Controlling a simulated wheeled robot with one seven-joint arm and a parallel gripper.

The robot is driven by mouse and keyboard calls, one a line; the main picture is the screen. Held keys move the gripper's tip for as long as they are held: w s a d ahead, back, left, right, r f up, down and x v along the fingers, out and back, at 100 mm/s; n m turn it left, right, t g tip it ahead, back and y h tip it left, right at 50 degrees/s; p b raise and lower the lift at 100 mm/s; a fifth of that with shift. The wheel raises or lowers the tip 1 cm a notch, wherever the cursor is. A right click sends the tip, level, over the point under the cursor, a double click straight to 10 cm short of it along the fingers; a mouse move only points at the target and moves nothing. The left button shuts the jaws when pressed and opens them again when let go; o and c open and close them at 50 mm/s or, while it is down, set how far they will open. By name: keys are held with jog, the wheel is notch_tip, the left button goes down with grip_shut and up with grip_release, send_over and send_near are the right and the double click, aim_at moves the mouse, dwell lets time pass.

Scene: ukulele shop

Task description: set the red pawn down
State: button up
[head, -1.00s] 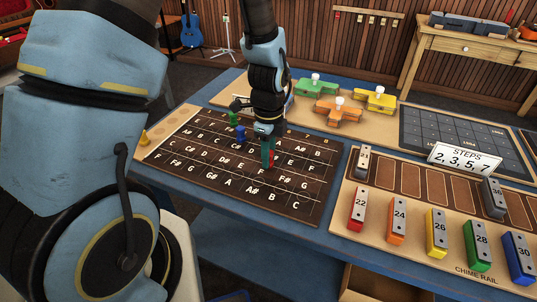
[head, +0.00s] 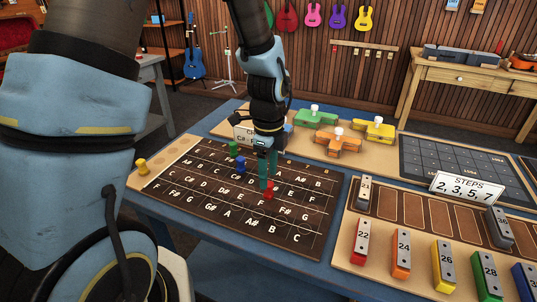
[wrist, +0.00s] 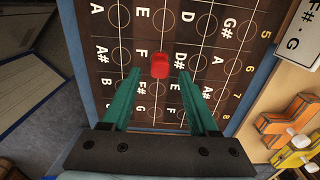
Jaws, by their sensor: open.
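The red pawn (head: 269,188) stands on the dark note board (head: 238,213), toward its right half. In the wrist view the red pawn (wrist: 160,65) shows from above, next to an F label, between and just beyond the fingertips. My gripper (head: 267,167) is open above the pawn, with teal fingers pointing down. In the wrist view the fingers (wrist: 159,73) are spread wide, with a gap on both sides of the pawn.
Right of the board is a chime rail (head: 352,245) with several coloured numbered bars and a "STEPS 2, 3, 5, 7" card (head: 466,187). Behind are green (head: 316,117), orange (head: 338,140) and yellow (head: 375,129) pieces. The board's front part is clear.

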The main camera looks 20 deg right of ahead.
aim_at(269, 183)
notch_tip(269, 183, up, 7)
jog(key=w+a+n+t, duration=0.1)
jog(key=a+n, duration=2.4)
jog(key=shift+a+r+n+t+b, duration=0.2)
jog(key=shift+r+n+t+b, duration=0.1)
jog(key=shift+b, duration=0.1)
jog(key=shift+o, duration=0.3)
jog(key=shift+w, duration=0.15)
